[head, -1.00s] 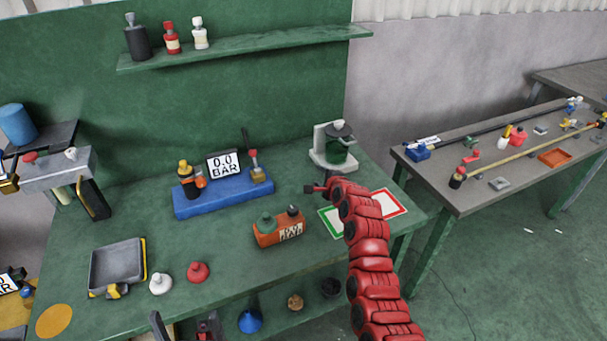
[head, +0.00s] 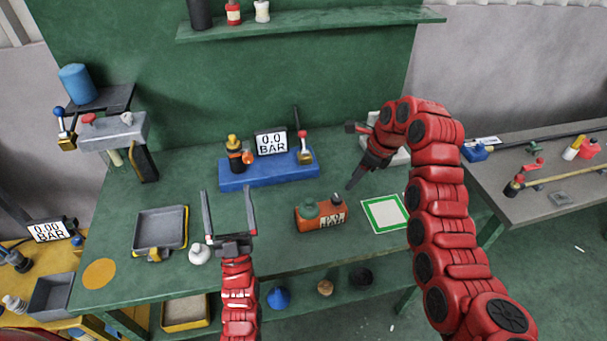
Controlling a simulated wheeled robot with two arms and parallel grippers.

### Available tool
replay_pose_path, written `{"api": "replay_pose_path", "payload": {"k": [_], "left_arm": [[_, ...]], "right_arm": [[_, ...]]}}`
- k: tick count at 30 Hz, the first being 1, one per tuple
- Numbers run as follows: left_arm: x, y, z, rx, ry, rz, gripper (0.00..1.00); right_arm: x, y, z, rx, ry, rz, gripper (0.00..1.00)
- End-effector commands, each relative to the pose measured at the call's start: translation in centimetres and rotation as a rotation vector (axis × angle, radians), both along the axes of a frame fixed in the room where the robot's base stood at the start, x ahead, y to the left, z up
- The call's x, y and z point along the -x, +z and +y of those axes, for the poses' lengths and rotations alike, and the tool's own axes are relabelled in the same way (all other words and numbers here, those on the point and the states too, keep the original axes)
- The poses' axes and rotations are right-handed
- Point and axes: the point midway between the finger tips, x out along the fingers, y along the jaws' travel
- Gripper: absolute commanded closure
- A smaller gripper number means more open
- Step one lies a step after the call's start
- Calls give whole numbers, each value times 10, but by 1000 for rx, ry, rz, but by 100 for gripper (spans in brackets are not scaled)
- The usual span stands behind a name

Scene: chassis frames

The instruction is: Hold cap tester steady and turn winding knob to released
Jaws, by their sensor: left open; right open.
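I cannot tell for sure which knob is the winding knob. My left gripper (head: 228,208) is open and empty, left of the orange box, its fingers pointing away from me. My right gripper (head: 352,157) is open and empty, above and behind the box to its right. Neither gripper touches the box.
A black tray (head: 160,230) and white cap (head: 199,252) lie to the left. A green-bordered white mat (head: 385,214) lies to the right. The bench between box and blue base is clear.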

Motion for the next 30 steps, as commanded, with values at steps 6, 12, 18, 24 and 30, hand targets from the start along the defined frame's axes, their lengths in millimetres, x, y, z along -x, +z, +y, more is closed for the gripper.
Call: {"api": "replay_pose_path", "payload": {"k": [6,12,18,24,30], "left_arm": [[-126,-31,26,90,55,370,0],[-216,-59,16,109,-13,707,0],[-273,-71,-23,36,-163,1013,0],[-289,-67,-78,-146,-358,1285,0],[-261,-57,-127,-429,-559,1532,0]], "right_arm": [[0,0,0,0,1,-2,50],[0,0,0,0,0,-2,50],[0,0,0,0,0,-2,50],[0,0,0,0,0,-2,50],[-1,0,0,-1,0,-3,50]]}}
